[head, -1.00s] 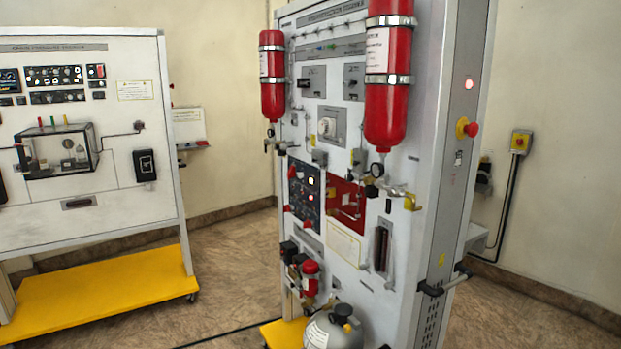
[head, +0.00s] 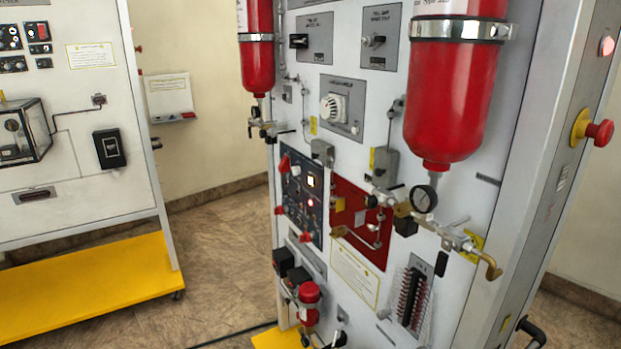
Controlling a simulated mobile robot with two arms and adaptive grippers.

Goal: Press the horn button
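The oxygen trainer panel (head: 300,90) stands upright in the middle and right of the head view, seen at an angle. A dark control panel (head: 318,226) on its lower left carries small knobs, a lit yellowish square (head: 311,180) and a red light (head: 310,203). Red levers stick out at its left edge. A red mushroom button (head: 599,132) on a yellow base sits on the panel's right side face, below a lit round lamp (head: 606,46). No label that names the horn button is readable, so I cannot tell which control it is. Neither gripper is in view.
Two red cylinders (head: 455,95) (head: 257,60) with valves and a gauge (head: 423,199) stick out from the panel front. A second trainer (head: 80,200) with a yellow base (head: 90,285) stands at the left. Tiled floor between them is open.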

